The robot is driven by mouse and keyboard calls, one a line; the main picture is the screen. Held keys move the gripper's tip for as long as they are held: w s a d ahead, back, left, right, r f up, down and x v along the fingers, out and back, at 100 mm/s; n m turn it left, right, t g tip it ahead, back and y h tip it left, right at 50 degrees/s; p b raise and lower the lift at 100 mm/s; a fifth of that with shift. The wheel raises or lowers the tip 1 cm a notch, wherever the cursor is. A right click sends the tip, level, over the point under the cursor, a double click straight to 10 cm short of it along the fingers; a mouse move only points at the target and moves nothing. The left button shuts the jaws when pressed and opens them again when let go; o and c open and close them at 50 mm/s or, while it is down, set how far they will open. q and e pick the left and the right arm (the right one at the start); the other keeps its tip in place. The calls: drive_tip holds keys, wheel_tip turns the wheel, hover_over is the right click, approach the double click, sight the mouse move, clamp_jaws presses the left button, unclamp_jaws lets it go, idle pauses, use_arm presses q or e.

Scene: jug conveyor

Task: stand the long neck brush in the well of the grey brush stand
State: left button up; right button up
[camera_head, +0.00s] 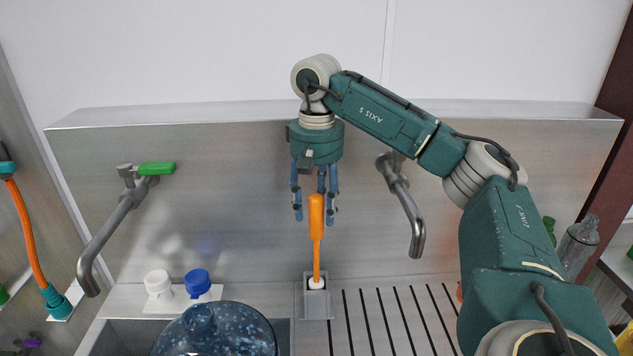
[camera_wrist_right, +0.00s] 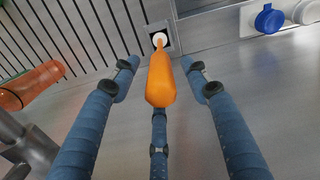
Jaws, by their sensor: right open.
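The long neck brush has an orange handle (camera_head: 316,214) and a thin orange stem. It stands close to upright, with its white lower end (camera_head: 316,283) in the top opening of the grey brush stand (camera_head: 316,304). The right wrist view also shows the handle (camera_wrist_right: 160,80), and the stand's dark square well (camera_wrist_right: 150,31) around the white end. My right gripper (camera_head: 314,217) points down above the stand. Its blue fingers are spread around the handle, with visible gaps at the sides. How deep the white end sits is hidden. My left gripper is not in view.
A dark blue speckled jug (camera_head: 218,334) is at the front left. A white cap (camera_head: 157,284) and a blue cap (camera_head: 197,283) sit on the ledge left of the stand. Metal spouts hang left (camera_head: 108,235) and right (camera_head: 407,212). A slotted drainboard (camera_head: 385,318) lies right of the stand.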

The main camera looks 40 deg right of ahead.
wheel_tip(320, 180, up, 9)
drive_tip(key=shift+r, duration=0.2)
idle(1.2)
